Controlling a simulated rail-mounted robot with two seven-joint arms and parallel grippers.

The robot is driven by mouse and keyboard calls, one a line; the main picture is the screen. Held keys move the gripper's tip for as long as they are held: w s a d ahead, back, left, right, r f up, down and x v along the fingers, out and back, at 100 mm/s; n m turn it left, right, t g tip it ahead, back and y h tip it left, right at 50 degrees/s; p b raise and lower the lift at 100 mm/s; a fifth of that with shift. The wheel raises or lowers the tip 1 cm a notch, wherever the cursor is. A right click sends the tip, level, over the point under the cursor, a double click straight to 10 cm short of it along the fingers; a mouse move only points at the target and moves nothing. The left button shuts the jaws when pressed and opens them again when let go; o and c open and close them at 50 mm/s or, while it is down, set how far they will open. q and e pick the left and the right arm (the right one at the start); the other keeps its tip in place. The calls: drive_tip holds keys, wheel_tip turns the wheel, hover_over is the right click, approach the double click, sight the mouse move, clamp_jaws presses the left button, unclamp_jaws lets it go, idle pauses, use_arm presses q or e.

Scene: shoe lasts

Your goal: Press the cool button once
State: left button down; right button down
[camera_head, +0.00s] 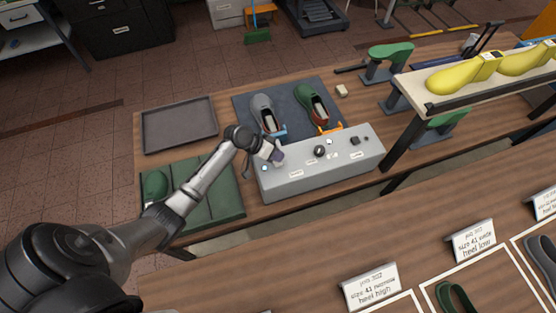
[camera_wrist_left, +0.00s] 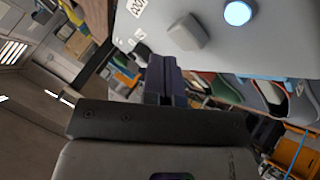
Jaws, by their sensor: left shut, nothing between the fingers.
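A grey control box (camera_head: 320,172) stands on the far bench, with small labels and controls on its top. My left gripper (camera_head: 277,156) is at the left part of the box, shut and empty. In the left wrist view its dark fingers (camera_wrist_left: 166,70) point at the box (camera_wrist_left: 285,45). I cannot tell whether the fingers touch the box. My right gripper is not in view.
A grey tray (camera_head: 180,124) and a green case (camera_head: 215,192) lie to the left. A shelf with yellow lasts (camera_head: 458,76) stands to the right.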

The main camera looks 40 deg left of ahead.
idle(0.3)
use_arm(q)
wheel_tip(320, 180, up, 5)
drive_tip(key=p, duration=0.4)
drive_tip(key=shift+p, duration=0.4)
idle(0.6)
